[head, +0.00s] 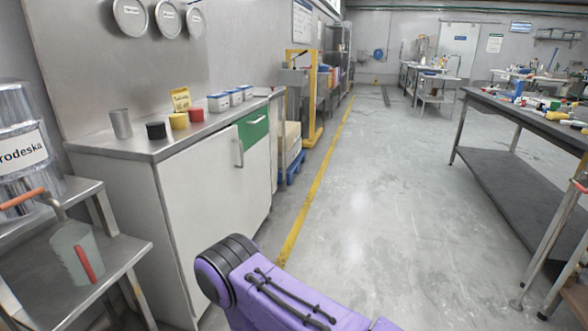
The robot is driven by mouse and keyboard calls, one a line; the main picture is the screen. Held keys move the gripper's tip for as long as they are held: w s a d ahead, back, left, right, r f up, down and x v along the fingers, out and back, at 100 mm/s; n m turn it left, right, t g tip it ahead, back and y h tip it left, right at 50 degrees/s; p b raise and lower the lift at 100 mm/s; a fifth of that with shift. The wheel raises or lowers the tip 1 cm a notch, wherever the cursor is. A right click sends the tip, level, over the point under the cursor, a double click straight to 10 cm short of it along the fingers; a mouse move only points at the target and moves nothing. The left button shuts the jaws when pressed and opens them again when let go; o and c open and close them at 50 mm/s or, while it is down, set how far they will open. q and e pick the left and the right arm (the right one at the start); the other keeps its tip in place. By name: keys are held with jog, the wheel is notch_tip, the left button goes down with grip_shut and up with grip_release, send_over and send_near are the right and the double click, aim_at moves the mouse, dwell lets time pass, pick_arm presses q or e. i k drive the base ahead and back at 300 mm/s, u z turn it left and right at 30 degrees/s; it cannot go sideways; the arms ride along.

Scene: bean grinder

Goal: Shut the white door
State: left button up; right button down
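A white cabinet door (200,200) with a metal bar handle (238,152) is on the front of the steel-topped cabinet at the left in the head view. A white door (457,47) also shows in the far back wall and looks shut. My purple arm link shows at the bottom, in front of the cabinet. Neither gripper is in view.
The cabinet top (165,143) holds cups and small boxes. A metal side table (75,272) with a jug stands at the left. A yellow frame (312,100) is past the cabinet. A long workbench (520,117) is at the right. The floor between is clear.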

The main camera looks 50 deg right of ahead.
aim_at(200, 185)
jog(key=z, duration=0.3)
jog(key=k, duration=0.8)
jog(key=z, duration=1.25)
jog(key=i, duration=1.55)
jog(key=u, duration=0.5)
